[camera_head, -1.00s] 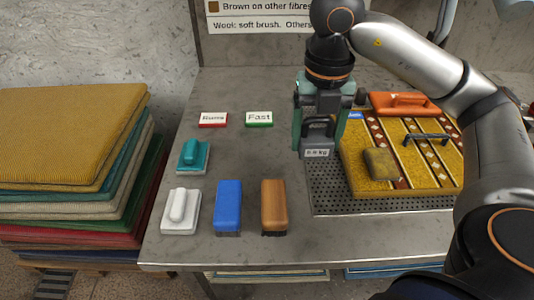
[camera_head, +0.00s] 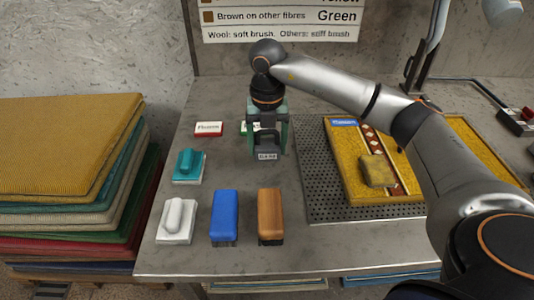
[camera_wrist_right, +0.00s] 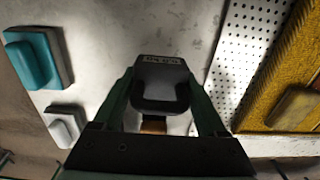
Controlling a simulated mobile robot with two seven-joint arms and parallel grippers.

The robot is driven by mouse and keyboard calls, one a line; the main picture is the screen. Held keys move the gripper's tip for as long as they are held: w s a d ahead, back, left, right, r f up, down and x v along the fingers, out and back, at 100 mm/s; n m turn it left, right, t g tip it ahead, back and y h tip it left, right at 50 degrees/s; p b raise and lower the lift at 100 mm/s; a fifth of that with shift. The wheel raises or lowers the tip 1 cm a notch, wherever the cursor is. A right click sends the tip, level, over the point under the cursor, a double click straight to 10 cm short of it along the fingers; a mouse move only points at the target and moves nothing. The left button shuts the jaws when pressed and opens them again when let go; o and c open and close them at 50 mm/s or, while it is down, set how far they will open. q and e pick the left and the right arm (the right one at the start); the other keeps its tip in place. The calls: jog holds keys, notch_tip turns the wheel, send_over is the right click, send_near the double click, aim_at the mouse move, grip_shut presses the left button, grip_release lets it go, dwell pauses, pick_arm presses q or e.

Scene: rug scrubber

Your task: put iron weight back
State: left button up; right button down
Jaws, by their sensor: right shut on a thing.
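The iron weight (camera_head: 267,152) is a dark grey block with a handle and a pale label on its front. My right gripper (camera_head: 268,142) is shut on its handle, with one green finger on each side. In the right wrist view the weight (camera_wrist_right: 160,85) sits between the fingers. My left gripper is not in view.
A teal brush (camera_head: 189,166), a white brush (camera_head: 176,221), a blue brush (camera_head: 225,216) and a wooden brush (camera_head: 270,215) stand on the left of the table. A patterned yellow rug (camera_head: 350,180) with a brown sponge-like block (camera_head: 378,171) lies on the plate. Stacked rugs (camera_head: 60,150) are at far left.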

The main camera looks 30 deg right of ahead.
aim_at(267, 156)
jog(key=shift+w+f, duration=0.15)
jog(key=shift+f, duration=1.35)
jog(key=shift+f, duration=0.1)
grip_release()
jog(key=shift+f, duration=0.15)
notch_tip(267, 156, up, 12)
jog(key=shift+r, duration=0.2)
